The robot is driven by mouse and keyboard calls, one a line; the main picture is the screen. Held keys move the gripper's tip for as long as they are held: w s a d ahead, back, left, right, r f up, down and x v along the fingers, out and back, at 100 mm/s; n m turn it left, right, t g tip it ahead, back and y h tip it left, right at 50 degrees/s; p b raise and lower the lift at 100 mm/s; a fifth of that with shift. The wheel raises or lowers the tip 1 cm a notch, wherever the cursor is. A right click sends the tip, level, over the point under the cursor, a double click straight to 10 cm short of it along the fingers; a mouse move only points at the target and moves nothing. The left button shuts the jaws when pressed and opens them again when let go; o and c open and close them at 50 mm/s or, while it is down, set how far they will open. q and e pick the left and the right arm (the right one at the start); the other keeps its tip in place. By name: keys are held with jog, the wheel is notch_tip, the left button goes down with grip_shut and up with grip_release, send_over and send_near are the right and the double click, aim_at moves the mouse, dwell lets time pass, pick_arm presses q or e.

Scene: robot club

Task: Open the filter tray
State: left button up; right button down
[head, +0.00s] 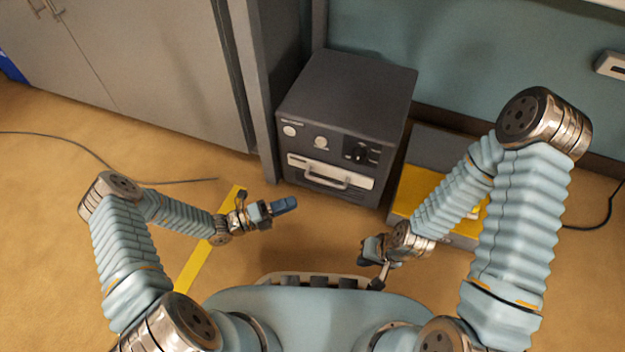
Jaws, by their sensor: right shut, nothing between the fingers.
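The dark grey box-shaped machine (346,95) stands on the floor in the middle, with knobs and a dark dial on its front. The filter tray (298,161) is the pale front panel low on its face, with a metal bar handle (325,179). The tray looks flush with the front. My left gripper (285,206) is below and left of the handle, apart from it; its jaw opening is not clear. My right gripper (370,268) is shut and empty, below and right of the handle, near my body.
A grey cabinet (140,70) stands at the left, with a grey post beside the machine. A grey and yellow unit (411,190) sits right of the machine, partly behind my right arm. Cables lie on the floor at both sides. Floor before the machine is clear.

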aim_at(327, 181)
pick_arm(q)
jog(key=shift+n+t, duration=0.5)
jog(key=x, duration=0.9)
jog(key=w+x, duration=0.1)
jog(key=x, duration=0.3)
jog(key=shift+w+a+r, duration=0.1)
jog(key=shift+a+r, duration=0.05)
jog(key=shift+r, duration=0.05)
grip_shut()
